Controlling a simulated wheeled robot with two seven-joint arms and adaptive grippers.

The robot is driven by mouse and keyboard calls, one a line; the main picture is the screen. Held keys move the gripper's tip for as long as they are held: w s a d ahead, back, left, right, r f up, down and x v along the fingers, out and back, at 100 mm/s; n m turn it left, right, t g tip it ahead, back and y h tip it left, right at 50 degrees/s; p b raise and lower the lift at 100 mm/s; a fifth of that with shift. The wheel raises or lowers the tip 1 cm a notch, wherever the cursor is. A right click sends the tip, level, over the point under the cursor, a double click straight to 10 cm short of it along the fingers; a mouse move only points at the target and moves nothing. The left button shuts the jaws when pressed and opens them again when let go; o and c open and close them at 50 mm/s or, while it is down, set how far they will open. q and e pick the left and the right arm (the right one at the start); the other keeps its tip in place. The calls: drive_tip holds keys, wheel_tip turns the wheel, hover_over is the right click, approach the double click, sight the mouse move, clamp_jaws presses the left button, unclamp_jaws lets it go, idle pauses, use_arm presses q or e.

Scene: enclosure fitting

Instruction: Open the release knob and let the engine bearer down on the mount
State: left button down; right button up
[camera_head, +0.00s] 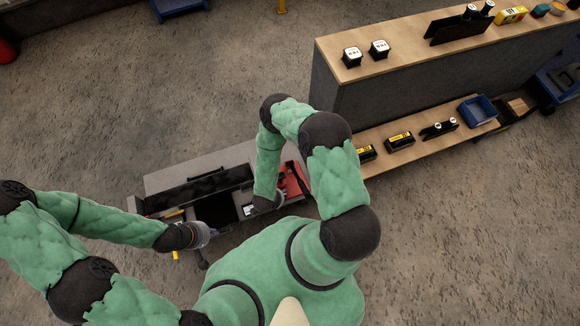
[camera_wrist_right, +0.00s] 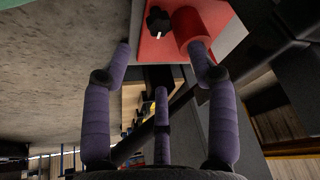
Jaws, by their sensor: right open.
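A black knob (camera_wrist_right: 158,20) with a white mark sits on a red plate (camera_wrist_right: 150,47) at the top of the right wrist view. A red cylinder (camera_wrist_right: 186,24) stands beside the knob. My right gripper (camera_wrist_right: 160,62) is open and empty, its purple fingers spread below the plate; the right finger's tip overlaps the cylinder's lower end, and I cannot tell if they touch. In the head view the red part (camera_head: 296,178) lies just right of my right forearm. My left gripper (camera_head: 203,235) is at the unit's front left; its fingers are unclear. I cannot make out which part is the engine bearer.
A grey unit (camera_head: 165,177) with a dark open bay stands before me. At the right, a shelf bench (camera_head: 385,70) holds small black boxes, yellow-black packs (camera_head: 399,140) and a blue bin (camera_head: 478,110). Open floor lies to the left and behind.

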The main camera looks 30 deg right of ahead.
drive_tip(key=b+x, duration=0.4)
drive_tip(key=x, duration=0.5)
drive_tip(key=shift+w+f, duration=0.1)
drive_tip(key=shift+f, duration=0.25)
drive_tip(key=shift+c, duration=0.2)
drive_tip(key=c, duration=0.9)
drive_tip(key=shift+w+r, duration=0.1)
drive_tip(key=shift+c, duration=0.7)
